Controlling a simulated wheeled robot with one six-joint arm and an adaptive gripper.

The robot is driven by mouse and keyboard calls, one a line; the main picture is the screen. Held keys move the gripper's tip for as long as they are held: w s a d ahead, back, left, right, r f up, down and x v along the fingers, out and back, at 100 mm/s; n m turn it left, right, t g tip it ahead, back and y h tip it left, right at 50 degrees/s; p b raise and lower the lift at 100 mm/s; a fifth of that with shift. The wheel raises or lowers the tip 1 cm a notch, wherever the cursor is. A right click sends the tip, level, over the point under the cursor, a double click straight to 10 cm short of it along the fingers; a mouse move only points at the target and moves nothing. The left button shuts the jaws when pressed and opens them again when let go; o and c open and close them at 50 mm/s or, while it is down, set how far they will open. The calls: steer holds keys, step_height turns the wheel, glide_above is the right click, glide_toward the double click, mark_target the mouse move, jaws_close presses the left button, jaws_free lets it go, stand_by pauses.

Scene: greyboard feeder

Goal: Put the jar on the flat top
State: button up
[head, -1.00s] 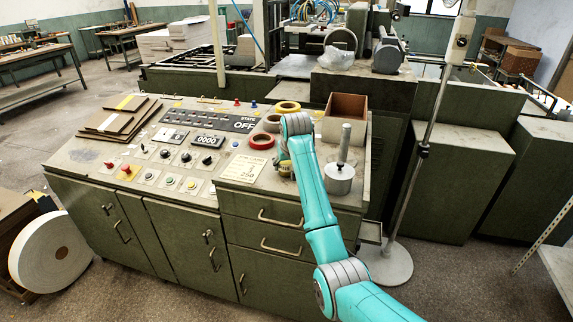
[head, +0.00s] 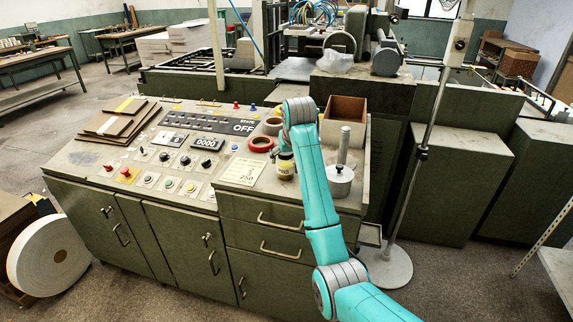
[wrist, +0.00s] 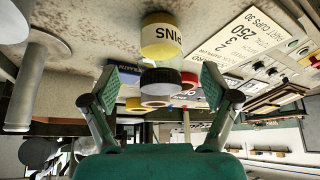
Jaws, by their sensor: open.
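The jar (head: 286,166) is small, with a yellow label and a dark lid. It stands upright on the flat right part of the console top (head: 236,177). In the wrist view, which is upside down, the jar (wrist: 161,42) shows with lettering on its label. My gripper (wrist: 166,88) is open and empty there, its two fingers apart on either side of the lid in the picture. I cannot tell how far the fingers are from the jar. Several flat surfaces show, and I cannot tell which is the flat top.
A grey weight with an upright handle (head: 340,180) stands right of the jar. A red tape roll (head: 261,144) lies behind it, with an open brown box (head: 345,120) further back. A printed card (head: 243,172) lies to the left. Low green cabinets (head: 455,150) stand at right.

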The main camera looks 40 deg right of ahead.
steer(key=v, duration=0.5)
stand_by(0.5)
